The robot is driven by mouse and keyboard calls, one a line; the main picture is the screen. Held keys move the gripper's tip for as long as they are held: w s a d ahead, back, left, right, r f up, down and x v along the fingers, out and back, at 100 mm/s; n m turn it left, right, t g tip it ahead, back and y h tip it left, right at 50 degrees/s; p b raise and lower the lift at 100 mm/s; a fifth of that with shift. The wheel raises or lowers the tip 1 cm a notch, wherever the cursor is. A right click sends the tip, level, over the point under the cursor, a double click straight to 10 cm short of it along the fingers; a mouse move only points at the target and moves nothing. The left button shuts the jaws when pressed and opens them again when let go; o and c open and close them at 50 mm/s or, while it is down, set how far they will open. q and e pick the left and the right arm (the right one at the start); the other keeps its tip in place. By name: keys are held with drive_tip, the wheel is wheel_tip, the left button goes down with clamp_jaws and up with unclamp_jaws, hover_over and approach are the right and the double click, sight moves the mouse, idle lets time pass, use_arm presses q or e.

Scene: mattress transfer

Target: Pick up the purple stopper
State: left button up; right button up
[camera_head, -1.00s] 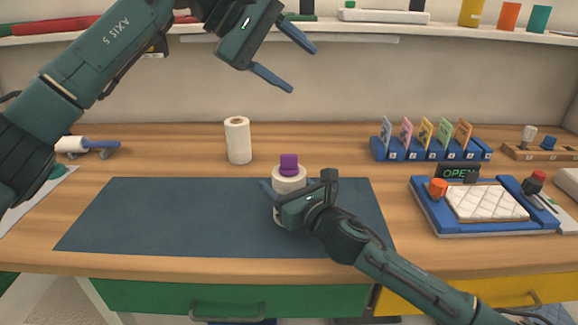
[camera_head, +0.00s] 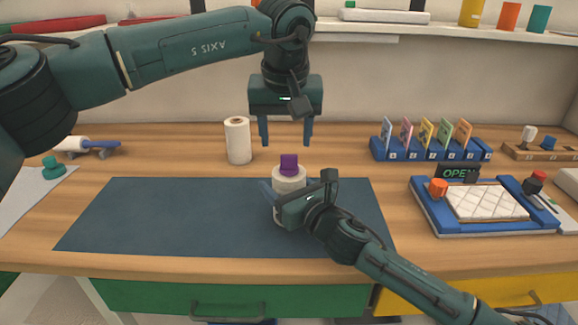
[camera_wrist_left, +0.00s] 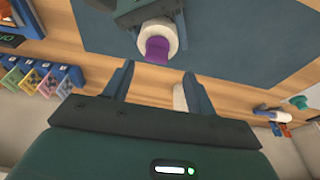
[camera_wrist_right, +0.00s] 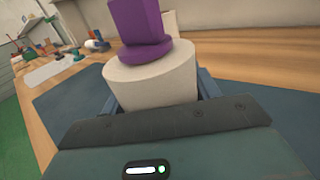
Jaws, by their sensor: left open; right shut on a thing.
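The purple stopper (camera_head: 289,164) sits upright in the top of a white bottle (camera_head: 290,182) on the dark mat (camera_head: 150,215). It also shows in the left wrist view (camera_wrist_left: 158,50) and, large, in the right wrist view (camera_wrist_right: 142,35). My right gripper (camera_head: 285,197) is shut on the white bottle (camera_wrist_right: 150,77), below the stopper. My left gripper (camera_head: 286,143) is open and empty, fingers pointing down, above and behind the stopper. In the left wrist view, its fingers (camera_wrist_left: 153,85) are apart, with the stopper beyond them. The lower part of the bottle is hidden by my right gripper.
A white roll (camera_head: 238,140) stands behind the mat, left of the bottle. A blue card rack (camera_head: 430,152) and a blue tray with a quilted white pad (camera_head: 487,203) lie to the right. A shelf (camera_head: 460,33) runs along the back wall. The mat's left part is clear.

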sight(289, 156)
use_arm(q)
drive_tip(key=x, duration=0.5)
drive_tip(key=shift+d+f, duration=0.3)
drive_tip(key=shift+f, duration=0.1)
drive_tip(key=shift+s, duration=0.1)
drive_tip(key=c, duration=1)
